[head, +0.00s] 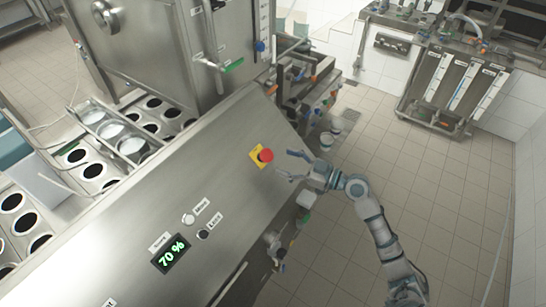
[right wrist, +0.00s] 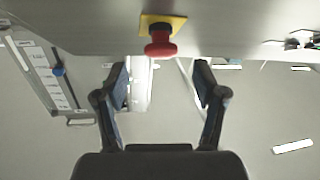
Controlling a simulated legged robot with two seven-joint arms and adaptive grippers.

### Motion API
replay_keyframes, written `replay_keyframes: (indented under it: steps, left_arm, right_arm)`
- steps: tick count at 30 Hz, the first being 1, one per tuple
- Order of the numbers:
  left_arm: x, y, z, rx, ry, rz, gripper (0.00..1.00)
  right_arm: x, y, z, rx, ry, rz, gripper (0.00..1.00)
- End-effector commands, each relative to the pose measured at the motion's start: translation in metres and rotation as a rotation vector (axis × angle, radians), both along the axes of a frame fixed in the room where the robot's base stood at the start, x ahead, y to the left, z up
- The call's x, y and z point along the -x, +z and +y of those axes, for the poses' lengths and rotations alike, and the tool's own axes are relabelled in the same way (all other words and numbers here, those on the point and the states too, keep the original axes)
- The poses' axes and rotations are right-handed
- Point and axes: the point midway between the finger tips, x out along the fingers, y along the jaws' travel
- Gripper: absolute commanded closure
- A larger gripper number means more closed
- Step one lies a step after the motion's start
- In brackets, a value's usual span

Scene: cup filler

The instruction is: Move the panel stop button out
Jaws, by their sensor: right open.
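The panel stop button is a red mushroom knob (head: 265,155) on a yellow square plate, set on the sloping steel panel (head: 215,165) in the head view. In the right wrist view the red button (right wrist: 160,42) hangs from the panel at top centre, just beyond and above the fingertips. My right gripper (head: 289,164) is just right of the button, apart from it. In the right wrist view my right gripper (right wrist: 159,75) is open, with nothing between its fingers. My left gripper is not in view.
The panel also carries a green "70 %" display (head: 171,254) and two small knobs (head: 188,219). Filler trays with round holes (head: 90,172) lie to the left. Pipes and valves (head: 310,85) stand behind the button. Tiled floor (head: 440,180) is free on the right.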

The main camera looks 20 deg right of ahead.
Motion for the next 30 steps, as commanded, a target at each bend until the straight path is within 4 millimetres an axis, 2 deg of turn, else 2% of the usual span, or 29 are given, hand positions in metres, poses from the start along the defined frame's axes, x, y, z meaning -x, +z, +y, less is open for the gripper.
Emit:
replay_keyframes:
  steps: [3,9,30]
  left_arm:
    - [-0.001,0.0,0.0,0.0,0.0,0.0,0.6]
    - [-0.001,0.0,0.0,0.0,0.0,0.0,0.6]
    - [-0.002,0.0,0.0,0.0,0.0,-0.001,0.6]
  right_arm:
    - [0.017,-0.002,-0.019,0.002,-0.001,0.004,0.29]
    - [0.034,-0.002,-0.039,-0.001,0.0,0.003,0.29]
    - [0.037,-0.001,-0.043,-0.001,0.0,0.001,0.29]
